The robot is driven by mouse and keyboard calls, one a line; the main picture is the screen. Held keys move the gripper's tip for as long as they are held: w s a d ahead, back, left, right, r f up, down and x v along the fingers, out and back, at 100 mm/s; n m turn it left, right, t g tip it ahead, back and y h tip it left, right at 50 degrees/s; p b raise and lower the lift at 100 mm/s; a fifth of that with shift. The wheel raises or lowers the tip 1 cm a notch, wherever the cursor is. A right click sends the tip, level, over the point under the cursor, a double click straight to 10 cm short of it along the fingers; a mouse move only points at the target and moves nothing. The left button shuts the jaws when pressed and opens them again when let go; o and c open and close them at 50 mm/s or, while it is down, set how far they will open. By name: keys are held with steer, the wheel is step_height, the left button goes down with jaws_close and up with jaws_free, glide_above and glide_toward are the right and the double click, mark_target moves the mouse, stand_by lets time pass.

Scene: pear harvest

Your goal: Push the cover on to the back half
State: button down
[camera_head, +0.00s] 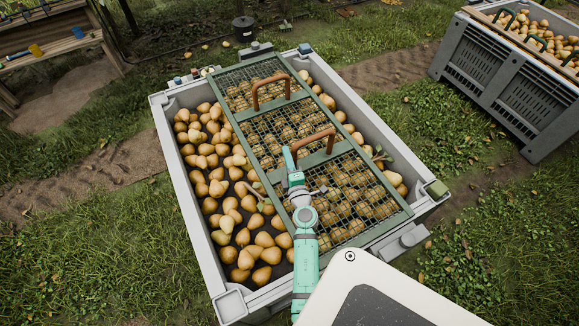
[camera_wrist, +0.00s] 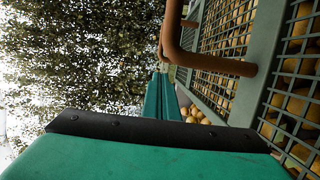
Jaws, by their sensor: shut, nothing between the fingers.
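The cover (camera_head: 229,115) is a green frame with wire mesh and two brown handles. It lies over the crate (camera_head: 187,240) from the far end to the near end, right of an uncovered strip of pears. My gripper (camera_head: 288,153) is shut and empty, at the left end of the nearer handle (camera_head: 318,136). In the wrist view the closed fingers (camera_wrist: 161,97) point past a brown handle (camera_wrist: 215,62) beside the mesh of the cover (camera_wrist: 240,80). Whether the fingers touch the handle or frame I cannot tell. My arm hides part of the cover's left edge.
Yellow pears (camera_head: 245,225) fill the crate, loose on the left and under the mesh. A second grey crate of pears (camera_head: 500,75) stands at the upper right. A wooden bench (camera_head: 50,48) is at the upper left. Grass surrounds the crate.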

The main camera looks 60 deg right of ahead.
steer(key=shift+f, duration=4.1)
steer(key=shift+s+d, duration=0.3)
steer(key=shift+d, duration=0.1)
steer(key=shift+d, duration=0.1)
